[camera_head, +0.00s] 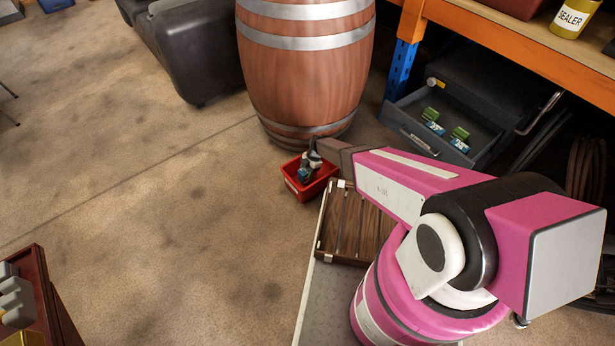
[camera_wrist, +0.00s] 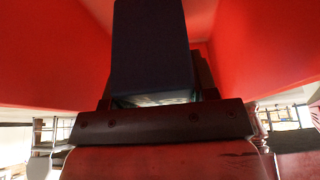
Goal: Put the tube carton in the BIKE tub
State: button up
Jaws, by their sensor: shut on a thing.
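My gripper (camera_head: 312,165) reaches down into a small red tub (camera_head: 291,187) on the floor beside the barrel. A label shows on the tub's front, too small to read. In the wrist view, red tub walls (camera_wrist: 265,45) rise on both sides of my gripper. The gripper is shut on the tube carton, which is mostly hidden by the dark fingers. Only a pale, patterned strip of the carton (camera_wrist: 155,98) shows in the wrist view. I cannot tell whether it touches the tub floor.
A wooden barrel (camera_head: 305,75) stands right behind the tub. An open grey drawer (camera_head: 405,122) to the right holds green-and-blue cartons (camera_head: 431,116). A slatted wooden crate (camera_head: 340,235) is close in front. An orange bench (camera_head: 480,25) overhangs the drawer.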

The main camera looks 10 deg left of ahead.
jog(key=shift+f, duration=1.65)
jog(key=shift+f, duration=0.2)
jog(key=o, duration=1)
jog(key=shift+r, duration=0.15)
jog(key=v, duration=1.2)
jog(key=shift+s+r, duration=0.1)
jog(key=shift+r, duration=0.05)
jog(key=s+d+r+m+t+h, duration=0.1)
jog(key=s+d+r+m, duration=0.3)
jog(key=d+r+m, duration=0.5)
jog(key=s+d+r+m+t+h, duration=0.1)
jog(key=s+d+r+m, duration=0.3)
jog(key=d+r+m, duration=0.5)
jog(key=s+d+r+m+t+h, duration=0.1)
jog(key=s+d+r+m, duration=0.3)
jog(key=d+r+m, duration=0.6)
jog(key=shift+s+d+r+t, duration=0.1)
jog(key=shift+d+r, duration=1.05)
jog(key=shift+r, duration=0.3)
jog(key=shift+s+d+r+t, duration=0.1)
jog(key=shift+d+r, duration=1.05)
jog(key=shift+r, duration=0.3)
jog(key=shift+s+d+r+t, duration=0.1)
jog(key=shift+d+r, duration=1.05)
jog(key=shift+r, duration=0.3)
